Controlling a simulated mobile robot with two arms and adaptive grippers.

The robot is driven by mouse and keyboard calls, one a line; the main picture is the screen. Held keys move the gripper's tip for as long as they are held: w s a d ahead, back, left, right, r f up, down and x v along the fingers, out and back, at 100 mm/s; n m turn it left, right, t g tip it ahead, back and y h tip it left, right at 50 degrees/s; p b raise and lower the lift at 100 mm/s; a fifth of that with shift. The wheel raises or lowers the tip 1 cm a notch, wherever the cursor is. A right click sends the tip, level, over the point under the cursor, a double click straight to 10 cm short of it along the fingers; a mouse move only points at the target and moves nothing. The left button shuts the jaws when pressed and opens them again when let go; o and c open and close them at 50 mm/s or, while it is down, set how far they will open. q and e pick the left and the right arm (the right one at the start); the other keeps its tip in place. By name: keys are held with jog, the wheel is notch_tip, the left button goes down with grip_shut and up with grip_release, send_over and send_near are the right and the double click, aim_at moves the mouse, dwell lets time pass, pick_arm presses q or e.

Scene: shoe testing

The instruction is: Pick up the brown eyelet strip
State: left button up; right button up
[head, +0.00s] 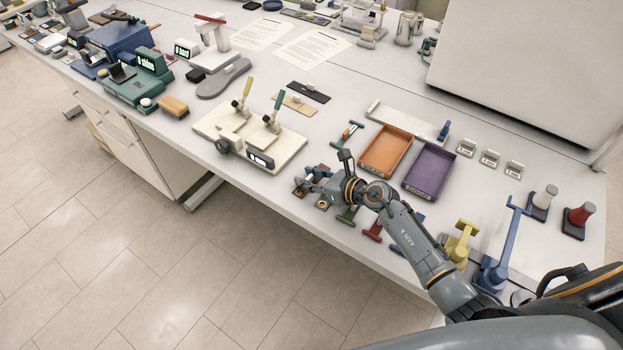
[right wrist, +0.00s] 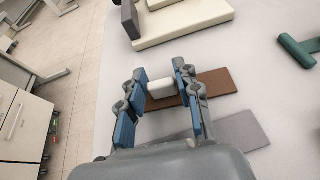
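The brown eyelet strip (right wrist: 218,82) lies flat on the white table in the right wrist view, with a small white block (right wrist: 161,86) on its left part. My right gripper (right wrist: 160,72) is open, with its two blue-padded fingers on either side of the white block. I cannot tell whether either finger touches it. The right finger hides the middle of the strip. In the head view my right gripper (head: 318,184) is low over the table's front edge, right of the cream fixture, and mostly hides what is under it. My left gripper is not in view.
A grey strip (right wrist: 243,130) lies beside the brown one. The cream fixture (head: 285,153) with two levers stands close behind. Orange (head: 370,168) and purple (head: 412,184) trays stand to the right, with green, red and blue tools in front. A tan strip (head: 291,106) lies further back.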

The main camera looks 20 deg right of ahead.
jog(key=c, duration=0.3)
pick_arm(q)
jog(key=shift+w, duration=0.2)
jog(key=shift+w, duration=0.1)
